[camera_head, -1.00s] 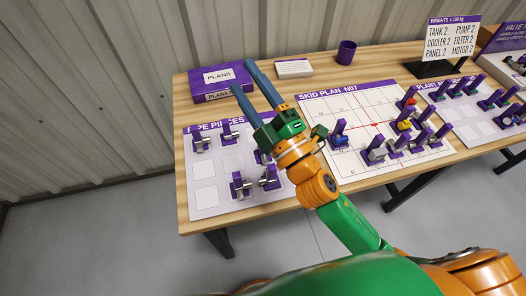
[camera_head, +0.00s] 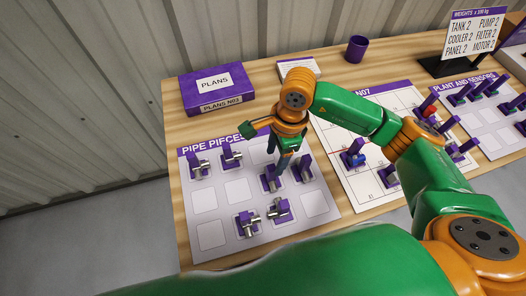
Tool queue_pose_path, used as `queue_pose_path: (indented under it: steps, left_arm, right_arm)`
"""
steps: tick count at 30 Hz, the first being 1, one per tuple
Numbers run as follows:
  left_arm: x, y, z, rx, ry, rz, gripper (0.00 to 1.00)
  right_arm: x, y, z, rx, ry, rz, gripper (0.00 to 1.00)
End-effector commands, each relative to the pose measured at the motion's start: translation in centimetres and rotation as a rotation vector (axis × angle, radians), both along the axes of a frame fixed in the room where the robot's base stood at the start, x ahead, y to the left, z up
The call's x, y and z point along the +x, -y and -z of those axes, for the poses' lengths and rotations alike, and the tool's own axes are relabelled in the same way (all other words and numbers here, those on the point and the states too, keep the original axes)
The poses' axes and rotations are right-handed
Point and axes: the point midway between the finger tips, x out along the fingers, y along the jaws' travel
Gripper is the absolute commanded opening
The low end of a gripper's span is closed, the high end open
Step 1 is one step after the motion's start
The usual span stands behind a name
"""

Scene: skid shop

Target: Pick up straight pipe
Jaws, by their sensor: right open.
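The pipe pieces board (camera_head: 207,200) lies on the left of the table and carries several short silver pipe pieces, each with a purple upright. Two are in the back row, at the left (camera_head: 201,168) and beside it (camera_head: 231,158). Two more are at the front (camera_head: 248,223) (camera_head: 279,212). Which one is the straight pipe I cannot tell at this size. My right gripper (camera_head: 277,173) points down over the board, open, with its fingers at the purple-held piece (camera_head: 268,184) in the middle. Whether they touch it is hidden. Another piece (camera_head: 303,170) stands just right of the fingers. My left gripper is not in view.
A purple plans box (camera_head: 217,88) lies behind the board. A purple cup (camera_head: 356,48) and a white card (camera_head: 298,68) are at the back. The skid plan sheet (camera_head: 355,185) with several pieces is to the right, partly behind my arm.

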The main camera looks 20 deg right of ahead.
Motion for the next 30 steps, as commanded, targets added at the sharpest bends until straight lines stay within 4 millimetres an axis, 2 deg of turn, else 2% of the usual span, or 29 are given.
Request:
queue_pose_path:
  steps: [5, 11, 15, 22, 29, 30]
  left_arm:
    - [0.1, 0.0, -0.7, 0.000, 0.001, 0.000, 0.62]
    - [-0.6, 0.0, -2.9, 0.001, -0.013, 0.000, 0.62]
    - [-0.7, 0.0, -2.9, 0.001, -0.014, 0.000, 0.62]
    - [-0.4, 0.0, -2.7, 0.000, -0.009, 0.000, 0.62]
    - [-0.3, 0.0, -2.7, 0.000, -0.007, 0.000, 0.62]
    - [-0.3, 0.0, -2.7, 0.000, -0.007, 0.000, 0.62]
  right_arm:
    - [0.0, 0.1, 0.9, -0.013, -0.005, 0.002, 0.62]
    - [-0.1, -0.7, 4.1, -0.011, -0.007, 0.002, 0.62]
    - [0.0, -1.0, 6.6, -0.009, -0.003, 0.000, 0.62]
    - [0.0, -1.0, 7.0, -0.007, 0.000, 0.000, 0.62]
    - [0.0, -1.0, 7.0, -0.007, 0.000, 0.001, 0.00]
    - [0.0, -1.0, 7.0, -0.007, 0.000, 0.001, 0.00]
